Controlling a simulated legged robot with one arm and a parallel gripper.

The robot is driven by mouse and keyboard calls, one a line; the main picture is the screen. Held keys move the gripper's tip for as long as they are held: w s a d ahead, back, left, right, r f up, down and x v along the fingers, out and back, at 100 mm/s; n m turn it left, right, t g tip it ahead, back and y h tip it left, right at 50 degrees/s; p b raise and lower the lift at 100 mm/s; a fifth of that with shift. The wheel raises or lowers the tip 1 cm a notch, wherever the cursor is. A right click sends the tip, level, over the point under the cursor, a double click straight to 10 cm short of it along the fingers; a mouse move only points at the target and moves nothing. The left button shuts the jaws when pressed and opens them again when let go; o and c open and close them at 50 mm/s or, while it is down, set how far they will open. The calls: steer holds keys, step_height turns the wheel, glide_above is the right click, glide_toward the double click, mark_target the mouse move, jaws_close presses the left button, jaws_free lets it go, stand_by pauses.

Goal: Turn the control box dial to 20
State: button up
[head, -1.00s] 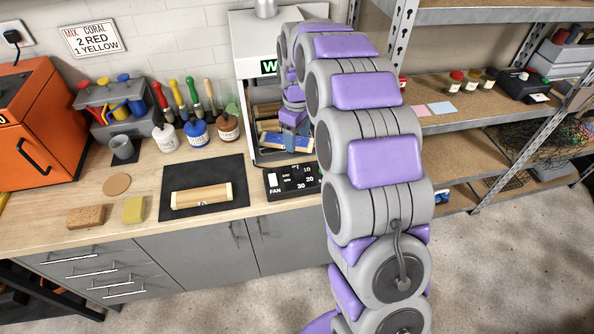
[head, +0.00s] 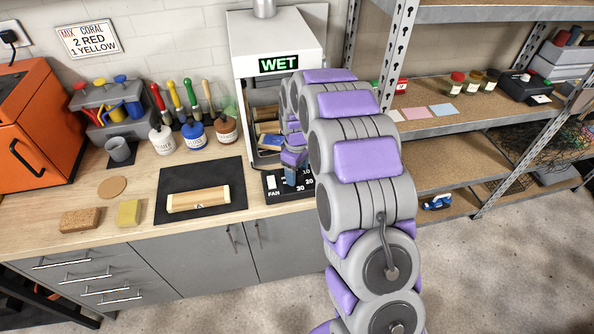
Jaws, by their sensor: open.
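The black control box (head: 272,188) lies on the worktop in front of the white cabinet. It carries a white switch, the word FAN and dial numbers; 20 and 30 can be made out. My gripper (head: 291,180) is open and points down over the box's dial area, at the upper middle of its face. It hides the dial, so I cannot tell the dial's setting or whether the fingers touch it.
The white cabinet (head: 275,45) shows a lit WET sign and has items inside, close behind my gripper. A black mat (head: 172,212) with a wooden block (head: 198,199) lies to the left. Paint bottles (head: 195,136) stand behind it. Metal shelving (head: 465,122) stands on the right.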

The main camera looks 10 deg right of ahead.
steer(key=c, duration=1)
steer(key=shift+c, duration=0.2)
